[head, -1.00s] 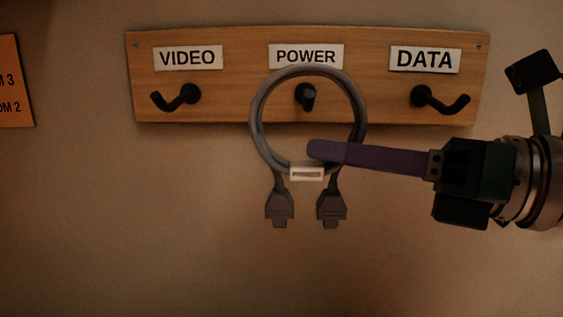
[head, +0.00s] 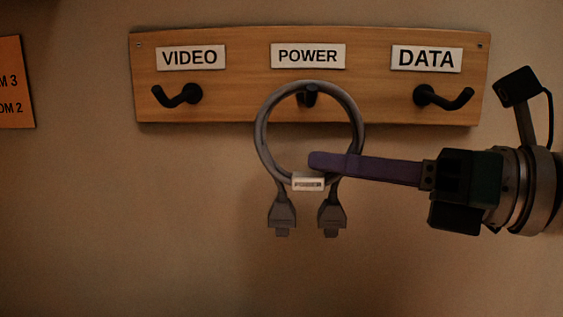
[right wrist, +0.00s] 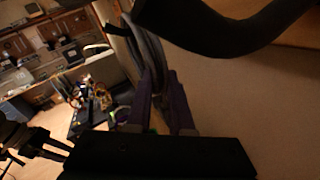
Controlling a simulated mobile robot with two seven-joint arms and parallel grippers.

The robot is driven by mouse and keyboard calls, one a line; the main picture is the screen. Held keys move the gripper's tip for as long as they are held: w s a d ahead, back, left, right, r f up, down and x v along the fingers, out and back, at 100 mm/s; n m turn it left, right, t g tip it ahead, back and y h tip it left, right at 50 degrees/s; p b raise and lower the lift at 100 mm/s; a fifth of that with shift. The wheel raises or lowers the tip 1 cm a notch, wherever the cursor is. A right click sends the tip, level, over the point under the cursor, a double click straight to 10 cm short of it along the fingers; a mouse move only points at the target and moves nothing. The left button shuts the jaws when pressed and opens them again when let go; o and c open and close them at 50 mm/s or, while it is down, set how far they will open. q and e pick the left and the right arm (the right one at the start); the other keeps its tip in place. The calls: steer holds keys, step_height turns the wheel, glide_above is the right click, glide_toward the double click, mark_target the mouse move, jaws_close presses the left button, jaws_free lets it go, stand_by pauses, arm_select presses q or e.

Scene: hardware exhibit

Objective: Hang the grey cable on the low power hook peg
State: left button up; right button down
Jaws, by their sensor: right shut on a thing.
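The grey cable (head: 259,130) is a coiled loop with a pale tag (head: 308,184) at its bottom and two plugs hanging below. The black power hook peg (head: 309,97) sits under the POWER label (head: 308,55). In the head view the peg shows just inside the top of the loop, partly covered by the cable; whether they touch I cannot tell. My right gripper (head: 318,161), with purple fingers, is shut on the loop's lower part. The right wrist view shows the grey cable (right wrist: 152,48) at the fingers (right wrist: 160,90).
The wooden board (head: 235,100) also carries the video hook (head: 178,96) at left and the data hook (head: 443,98) at right, both bare. An orange sign (head: 15,85) is on the wall at far left. The wall below the board is clear.

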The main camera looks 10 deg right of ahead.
steer(key=c, duration=0.7)
jaws_free()
steer(key=shift+b+v, duration=2.25)
steer(key=shift+v, duration=2.8)
